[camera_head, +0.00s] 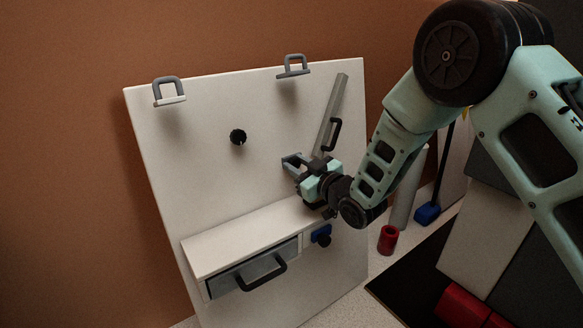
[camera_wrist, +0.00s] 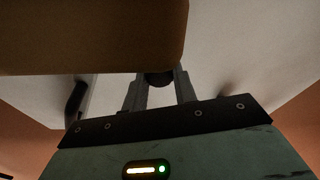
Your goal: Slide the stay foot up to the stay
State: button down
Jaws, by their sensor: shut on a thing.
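A grey slanted bar (camera_head: 331,108), which looks like the stay, stands against the upper right of the white panel (camera_head: 200,130). A black handle (camera_head: 332,133) is on its lower part; a dark handle also shows at the left of the wrist view (camera_wrist: 75,101). My gripper (camera_head: 291,163) is at the panel, just below and left of the bar's lower end. In the wrist view its fingers (camera_wrist: 161,88) are shut on a dark round piece (camera_wrist: 160,78), which seems to be the stay foot. Most of that piece is hidden in both views.
A white shelf (camera_head: 232,240) with a grey drawer (camera_head: 240,275) juts out below my gripper. A blue block with a black knob (camera_head: 321,237) sits beside it. Two grey latches (camera_head: 169,91) (camera_head: 293,66) top the panel. A red cup (camera_head: 388,239) stands right.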

jog(key=shift+w+d, duration=0.15)
jog(key=shift+d, duration=0.05)
jog(key=c, duration=1.1)
grip_release()
jog(key=p+v, duration=0.3)
jog(key=v, duration=1.4)
jog(key=shift+s+p, duration=0.25)
jog(key=shift+p, duration=0.05)
